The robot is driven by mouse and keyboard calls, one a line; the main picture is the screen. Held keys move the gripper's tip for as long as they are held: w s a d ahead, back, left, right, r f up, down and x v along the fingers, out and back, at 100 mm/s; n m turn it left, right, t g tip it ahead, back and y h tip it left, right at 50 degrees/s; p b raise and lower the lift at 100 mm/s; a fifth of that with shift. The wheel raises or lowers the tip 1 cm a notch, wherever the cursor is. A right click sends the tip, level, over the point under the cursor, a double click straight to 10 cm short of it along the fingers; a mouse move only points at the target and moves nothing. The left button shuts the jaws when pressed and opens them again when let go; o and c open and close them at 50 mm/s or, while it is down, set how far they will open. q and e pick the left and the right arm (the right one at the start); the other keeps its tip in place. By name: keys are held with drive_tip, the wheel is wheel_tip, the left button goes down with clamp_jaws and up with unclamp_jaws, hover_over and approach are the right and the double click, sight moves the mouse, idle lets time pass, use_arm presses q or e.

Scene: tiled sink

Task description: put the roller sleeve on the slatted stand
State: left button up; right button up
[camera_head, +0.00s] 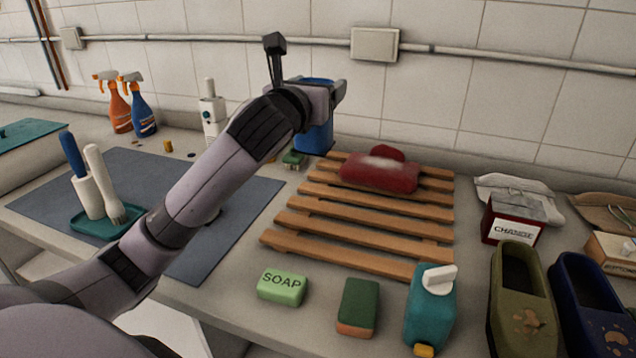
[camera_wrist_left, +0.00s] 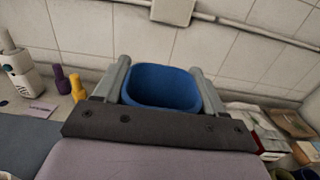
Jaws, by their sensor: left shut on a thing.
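The slatted stand (camera_head: 357,240) is a low wooden rack on the counter, right of my left arm. A red rounded thing with a pale patch (camera_head: 380,174) lies across its far slats. My left gripper (camera_head: 322,92) is near the wall, beyond the stand's far left corner. It is shut on a tall blue hollow thing (camera_head: 313,138), held upright. In the left wrist view its dark opening (camera_wrist_left: 160,86) shows between the fingers. I cannot tell for sure which thing is the roller sleeve. My right gripper is not in view.
A soap bar (camera_head: 282,287), a sponge (camera_head: 357,307) and a teal bottle (camera_head: 430,305) line the front of the stand. A green shoe (camera_head: 522,300) and a red box (camera_head: 512,218) stand right of it. The near slats are bare.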

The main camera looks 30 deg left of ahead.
use_arm(q)
wheel_tip(320, 180, down, 16)
drive_tip(key=b, duration=0.2)
drive_tip(key=shift+b, duration=0.35)
drive_tip(key=o, duration=1.5)
drive_tip(key=shift+f, duration=0.15)
drive_tip(key=shift+o, duration=0.2)
drive_tip(key=v, duration=1.2)
